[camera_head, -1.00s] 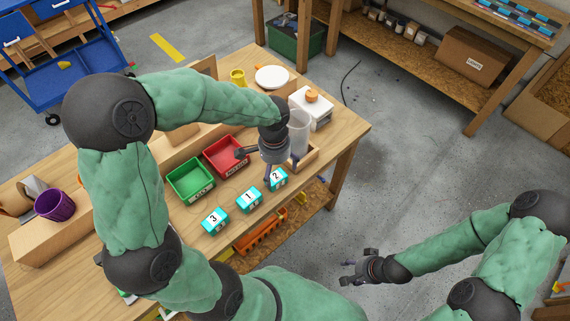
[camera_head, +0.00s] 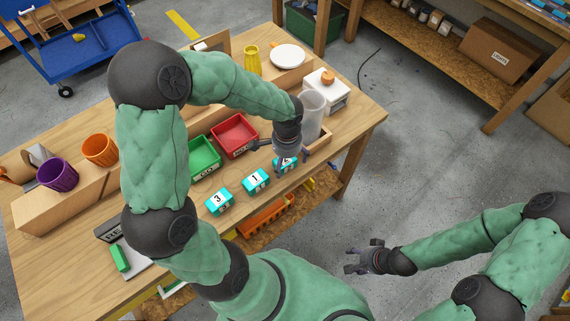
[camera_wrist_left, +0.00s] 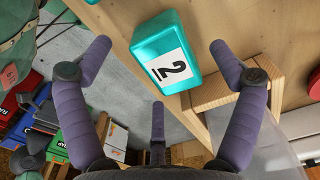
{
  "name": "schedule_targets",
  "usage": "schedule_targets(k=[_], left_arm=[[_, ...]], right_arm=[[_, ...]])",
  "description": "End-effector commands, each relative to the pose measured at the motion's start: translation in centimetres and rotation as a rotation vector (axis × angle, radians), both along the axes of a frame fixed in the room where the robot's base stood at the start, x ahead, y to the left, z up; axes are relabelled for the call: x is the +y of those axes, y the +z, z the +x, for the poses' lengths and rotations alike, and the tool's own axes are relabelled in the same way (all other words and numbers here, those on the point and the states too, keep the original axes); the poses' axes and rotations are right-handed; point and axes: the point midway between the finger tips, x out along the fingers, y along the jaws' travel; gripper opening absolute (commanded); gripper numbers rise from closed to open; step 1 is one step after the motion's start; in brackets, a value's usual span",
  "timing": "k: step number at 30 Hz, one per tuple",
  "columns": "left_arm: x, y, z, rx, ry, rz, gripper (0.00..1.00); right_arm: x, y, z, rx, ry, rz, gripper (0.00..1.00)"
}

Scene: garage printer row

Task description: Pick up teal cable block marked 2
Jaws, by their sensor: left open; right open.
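The teal cable block marked 2 (camera_head: 291,162) sits near the table's front edge and is partly hidden by my left gripper. In the left wrist view the block (camera_wrist_left: 165,50) shows its white label with a black 2, lying between the spread fingers and beyond their tips. My left gripper (camera_head: 282,160) is open and empty over the block, with no finger seen closed on it. Its fingers also show spread in the left wrist view (camera_wrist_left: 160,62). My right gripper (camera_head: 358,258) is open and empty, out over the floor to the right of the table.
Teal blocks marked 1 (camera_head: 256,181) and 3 (camera_head: 219,202) stand in a row to the left. A red bin (camera_head: 235,136) and a green bin (camera_head: 203,157) lie behind them. A clear cylinder (camera_head: 312,116) stands close beside my left gripper, by a wooden holder (camera_wrist_left: 235,92).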

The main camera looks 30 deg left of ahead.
Motion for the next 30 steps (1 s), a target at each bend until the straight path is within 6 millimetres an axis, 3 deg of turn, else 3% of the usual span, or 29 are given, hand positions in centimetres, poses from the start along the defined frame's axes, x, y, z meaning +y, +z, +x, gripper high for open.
schedule_targets(k=[3, 11, 14, 19, 30], left_arm=[[0.0, -2.0, 0.0, 0.001, -0.001, 0.0, 0.92], [0.0, -2.2, 0.0, 0.0, 0.0, 0.0, 0.92], [0.0, -2.2, 0.0, 0.0, 0.0, 0.0, 0.7], [0.0, -2.2, 0.0, 0.0, 0.0, 0.0, 0.22], [0.0, -2.2, 0.0, 0.0, 0.0, 0.0, 0.21]], right_arm=[[0.0, -1.0, 0.0, 0.0, 0.0, 0.0, 0.54], [0.0, -1.0, 0.0, 0.0, 0.0, 0.0, 0.54], [0.0, -1.0, 0.0, 0.0, 0.0, 0.0, 0.54], [0.0, -1.0, 0.0, 0.0, 0.0, 0.0, 0.54], [0.0, -0.9, 0.0, 0.0, 0.0, 0.0, 0.54]])
